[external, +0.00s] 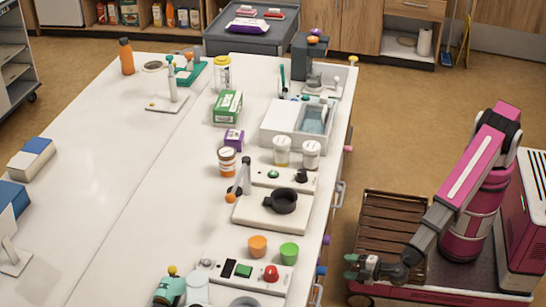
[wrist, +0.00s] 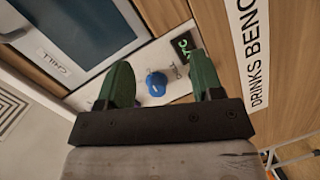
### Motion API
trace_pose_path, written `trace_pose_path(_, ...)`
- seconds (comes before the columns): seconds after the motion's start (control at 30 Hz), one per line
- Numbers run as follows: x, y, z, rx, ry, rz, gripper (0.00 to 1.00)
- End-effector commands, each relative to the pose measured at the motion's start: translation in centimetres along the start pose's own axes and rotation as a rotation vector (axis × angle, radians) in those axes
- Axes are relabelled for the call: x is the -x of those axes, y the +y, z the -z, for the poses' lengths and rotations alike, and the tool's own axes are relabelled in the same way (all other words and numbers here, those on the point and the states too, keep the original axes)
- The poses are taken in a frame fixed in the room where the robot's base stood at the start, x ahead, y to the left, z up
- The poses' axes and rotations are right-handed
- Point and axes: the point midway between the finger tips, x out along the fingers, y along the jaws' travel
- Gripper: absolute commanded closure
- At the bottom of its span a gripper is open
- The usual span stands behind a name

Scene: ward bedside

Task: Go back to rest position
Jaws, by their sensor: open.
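My gripper (external: 362,267) shows at the lower right in the external view, at the end of my pink and grey arm. It hangs low, to the right of the long white bench and apart from it. In the wrist view my gripper (wrist: 163,85) has two green fingers standing wide apart, with nothing held between them. The fingers appear clear of the panel.
The white bench (external: 130,215) holds bottles, boxes and cups. A brown slatted crate (external: 392,215) stands beside my arm. A "DRINKS BENCH" sign (wrist: 252,50) and a "CHILL" door (wrist: 70,35) face the wrist camera. Brown floor (external: 410,130) is open behind the crate.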

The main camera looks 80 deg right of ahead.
Motion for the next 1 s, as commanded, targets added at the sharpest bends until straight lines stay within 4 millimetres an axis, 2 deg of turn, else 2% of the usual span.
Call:
trace_pose_path(0.03, -1.4, -0.1, -3.1, -0.031, -0.080, 0.040, 0.40)
trace_pose_path(0.2, -4.6, -1.5, -12.0, -0.157, -0.348, 0.183, 0.40)
trace_pose_path(0.3, -5.5, -2.1, -16.6, -0.233, -0.494, 0.256, 0.40)
trace_pose_path(0.4, -6.3, -2.1, -20.4, -0.298, -0.622, 0.317, 0.40)
trace_pose_path(0.6, -8.0, -0.3, -25.8, -0.389, -0.810, 0.416, 0.40)
trace_pose_path(1.0, -10.8, 5.5, -34.1, -0.537, -1.037, 0.607, 0.40)
